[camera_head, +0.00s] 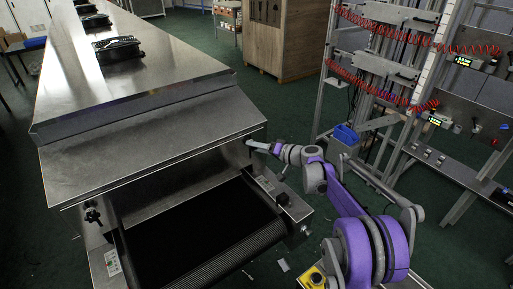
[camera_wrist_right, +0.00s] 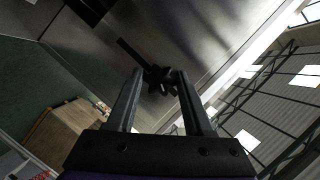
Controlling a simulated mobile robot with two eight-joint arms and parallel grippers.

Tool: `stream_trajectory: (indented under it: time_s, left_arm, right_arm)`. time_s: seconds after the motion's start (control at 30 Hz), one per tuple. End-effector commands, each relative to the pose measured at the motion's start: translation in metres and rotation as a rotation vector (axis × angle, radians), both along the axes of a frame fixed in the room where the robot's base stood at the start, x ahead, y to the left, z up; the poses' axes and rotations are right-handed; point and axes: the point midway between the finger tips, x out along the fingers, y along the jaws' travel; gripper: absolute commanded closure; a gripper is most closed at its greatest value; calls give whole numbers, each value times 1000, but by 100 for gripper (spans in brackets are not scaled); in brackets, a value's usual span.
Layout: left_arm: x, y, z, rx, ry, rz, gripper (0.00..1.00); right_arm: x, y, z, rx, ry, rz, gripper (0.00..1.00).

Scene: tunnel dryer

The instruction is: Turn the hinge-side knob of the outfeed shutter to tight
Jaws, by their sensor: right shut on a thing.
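The right gripper (camera_head: 257,146) is at the right side of the dryer's outfeed end, just below the sloped metal hood. In the right wrist view its two fingers close from either side on a black lobed knob (camera_wrist_right: 157,79) on a metal panel. A dark bar or slot runs from the knob to the upper left. In the head view the gripper hides this knob. Another black knob (camera_head: 92,214) shows at the left side of the outfeed opening. I cannot tell which knob is hinge-side, or how tight either is. The left gripper is out of view.
A black conveyor belt (camera_head: 195,232) runs out under the sloped metal hood (camera_head: 150,140) of the dryer. A metal frame with red coiled hoses (camera_head: 370,85) stands at the right, with a wooden cabinet (camera_head: 278,40) behind. Green floor is open between dryer and frame.

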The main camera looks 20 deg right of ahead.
Motion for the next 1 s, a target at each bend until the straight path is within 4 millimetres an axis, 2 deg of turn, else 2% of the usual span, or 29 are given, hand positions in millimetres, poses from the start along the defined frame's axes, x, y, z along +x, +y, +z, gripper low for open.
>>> stream_trajectory:
  time_s: [1.0]
  left_arm:
    - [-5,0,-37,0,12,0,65]
  right_arm:
    - [0,-1,-6,868,315,-1,100]
